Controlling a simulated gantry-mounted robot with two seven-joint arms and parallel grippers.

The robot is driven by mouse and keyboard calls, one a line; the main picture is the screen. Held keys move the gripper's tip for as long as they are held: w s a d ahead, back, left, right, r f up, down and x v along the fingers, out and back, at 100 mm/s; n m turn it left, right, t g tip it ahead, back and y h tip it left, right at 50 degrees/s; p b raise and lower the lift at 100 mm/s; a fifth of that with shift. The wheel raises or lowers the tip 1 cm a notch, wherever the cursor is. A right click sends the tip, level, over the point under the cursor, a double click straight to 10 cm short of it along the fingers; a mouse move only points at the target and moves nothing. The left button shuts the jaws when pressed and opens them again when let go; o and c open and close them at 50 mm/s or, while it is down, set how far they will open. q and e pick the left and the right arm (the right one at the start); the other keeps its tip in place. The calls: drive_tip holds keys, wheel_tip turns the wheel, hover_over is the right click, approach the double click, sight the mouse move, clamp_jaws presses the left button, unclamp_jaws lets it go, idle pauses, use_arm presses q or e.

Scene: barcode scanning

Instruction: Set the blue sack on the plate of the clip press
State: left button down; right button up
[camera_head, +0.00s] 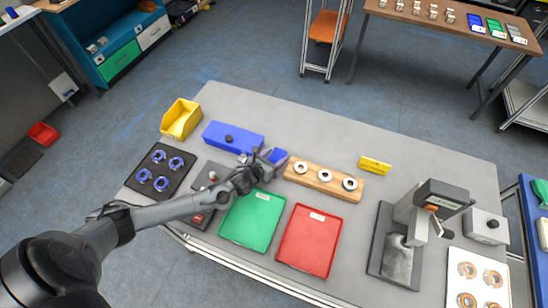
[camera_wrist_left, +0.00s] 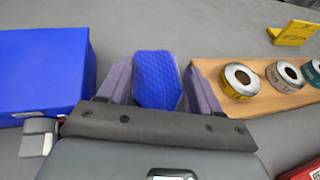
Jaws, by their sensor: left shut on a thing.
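The blue sack (camera_head: 277,155) is held by my left gripper (camera_head: 264,162), above the grey table between the blue box and the wooden block. In the left wrist view the sack (camera_wrist_left: 156,80) shows a quilted blue surface, upright between the two purple-grey fingers, which are shut on it. Its lower part is hidden behind the gripper body. The clip press (camera_head: 432,205) stands at the right of the table, far from the sack. Its bare metal plate (camera_head: 398,264) lies on the dark base. My right gripper is not in view.
A blue box (camera_head: 233,137) and a wooden block (camera_head: 309,178) with three rings flank the gripper. Green (camera_head: 252,222) and red (camera_head: 309,240) trays lie in front. A yellow sign (camera_head: 375,165) stands behind. The table between the red tray and press is clear.

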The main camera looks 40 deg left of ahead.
use_arm(q)
drive_tip(key=shift+f, duration=0.1)
drive_tip(key=shift+c, duration=2.3)
unclamp_jaws()
